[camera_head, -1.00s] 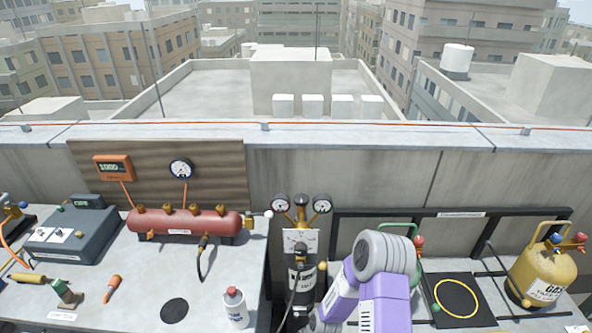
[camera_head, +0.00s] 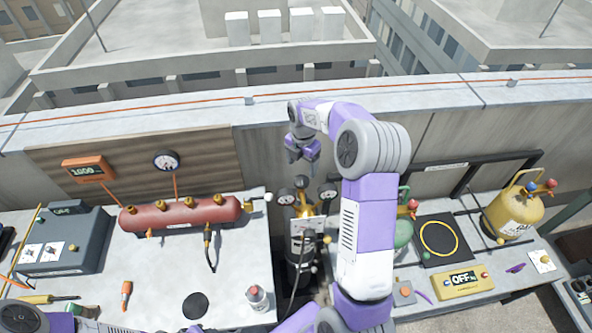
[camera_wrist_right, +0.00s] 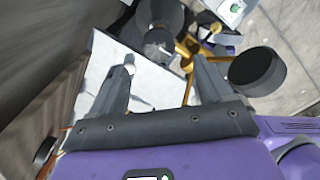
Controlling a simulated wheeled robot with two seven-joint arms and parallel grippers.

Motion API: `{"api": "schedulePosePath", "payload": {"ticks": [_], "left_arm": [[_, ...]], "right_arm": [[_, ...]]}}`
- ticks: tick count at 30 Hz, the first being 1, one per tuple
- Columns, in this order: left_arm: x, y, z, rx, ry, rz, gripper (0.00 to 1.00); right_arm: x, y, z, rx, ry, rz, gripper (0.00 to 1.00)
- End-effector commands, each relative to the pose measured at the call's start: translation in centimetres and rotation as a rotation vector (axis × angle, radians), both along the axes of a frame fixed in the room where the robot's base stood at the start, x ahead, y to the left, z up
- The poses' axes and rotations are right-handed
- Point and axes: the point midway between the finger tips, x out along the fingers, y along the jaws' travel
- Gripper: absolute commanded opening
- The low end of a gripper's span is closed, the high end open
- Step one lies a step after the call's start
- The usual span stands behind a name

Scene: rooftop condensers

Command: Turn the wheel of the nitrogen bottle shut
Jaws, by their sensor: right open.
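The nitrogen bottle (camera_head: 300,250) is a dark cylinder standing upright between the two benches, with a brass regulator (camera_head: 305,208) and two round gauges on top.
A red manifold (camera_head: 180,213) lies on the left bench beside the bottle. On the right bench are a green bottle (camera_head: 403,232), a black mat (camera_head: 455,243) and a yellow gas bottle (camera_head: 512,214). A spray can (camera_head: 257,298) stands at the left bench's front. The parapet runs behind.

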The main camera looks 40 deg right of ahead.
Motion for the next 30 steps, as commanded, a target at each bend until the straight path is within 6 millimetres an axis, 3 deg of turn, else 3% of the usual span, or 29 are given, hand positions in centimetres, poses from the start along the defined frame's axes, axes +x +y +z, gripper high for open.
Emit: {"api": "schedulePosePath", "payload": {"ticks": [13,25,26,30], "left_arm": [[0.0,0.0,0.2,0.0,0.0,-0.001,0.43],[0.0,0.0,0.2,0.0,-0.001,-0.001,0.43],[0.0,0.0,0.2,0.0,-0.001,-0.001,0.43],[0.0,0.0,0.2,0.0,-0.001,-0.001,0.43]], "right_arm": [[0.0,0.2,-6.2,-0.001,0.008,0.009,0.79],[0.0,0.1,-7.3,-0.001,0.005,0.008,0.79],[0.0,0.1,-7.3,-0.001,0.005,0.008,0.77],[0.0,0.1,-7.3,-0.001,0.005,0.008,0.56]]}}
